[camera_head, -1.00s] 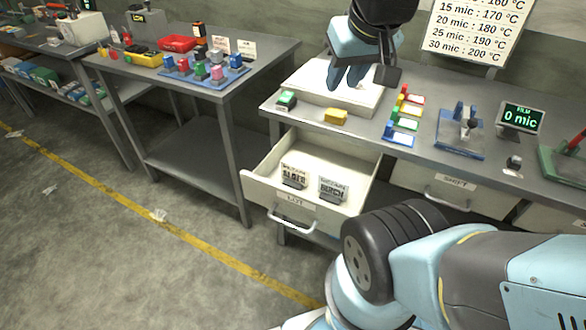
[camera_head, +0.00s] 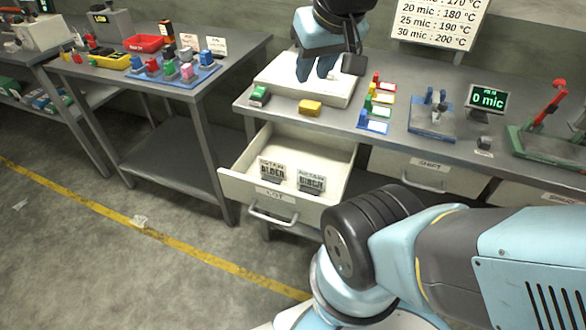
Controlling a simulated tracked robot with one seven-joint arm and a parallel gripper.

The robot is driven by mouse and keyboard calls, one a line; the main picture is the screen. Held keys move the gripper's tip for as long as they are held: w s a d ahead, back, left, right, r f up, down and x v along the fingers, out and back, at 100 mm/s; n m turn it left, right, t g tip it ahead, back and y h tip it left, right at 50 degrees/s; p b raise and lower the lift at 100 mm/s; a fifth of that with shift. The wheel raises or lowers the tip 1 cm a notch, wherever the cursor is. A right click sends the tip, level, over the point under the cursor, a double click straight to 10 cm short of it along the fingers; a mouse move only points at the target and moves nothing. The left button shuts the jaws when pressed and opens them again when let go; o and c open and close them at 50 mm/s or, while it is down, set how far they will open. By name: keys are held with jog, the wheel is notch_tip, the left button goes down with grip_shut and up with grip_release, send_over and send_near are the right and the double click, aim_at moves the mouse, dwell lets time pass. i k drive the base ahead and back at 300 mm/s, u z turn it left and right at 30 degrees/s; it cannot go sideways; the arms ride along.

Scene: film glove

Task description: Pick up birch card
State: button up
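The birch card (camera_head: 312,180) stands upright in a small dark holder inside the open drawer (camera_head: 335,155), at the drawer's front. The alder card (camera_head: 271,169) stands just to its left. My gripper (camera_head: 318,72) is above the white box on the bench, up and behind the drawer, well apart from the birch card. Its blue fingers point down and look a little apart, with nothing seen between them.
The drawer marked LOT juts out below the bench edge. On the bench are a white box (camera_head: 290,90), a yellow block (camera_head: 310,107), a green block (camera_head: 259,95), coloured card stands and a "0 mic" display (camera_head: 487,99). My arm covers the lower right.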

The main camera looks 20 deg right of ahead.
aim_at(311, 182)
jog(key=u, duration=0.15)
jog(key=k, duration=1.9)
jog(key=z, duration=0.95)
jog(key=i, duration=1)
jog(key=u, duration=0.05)
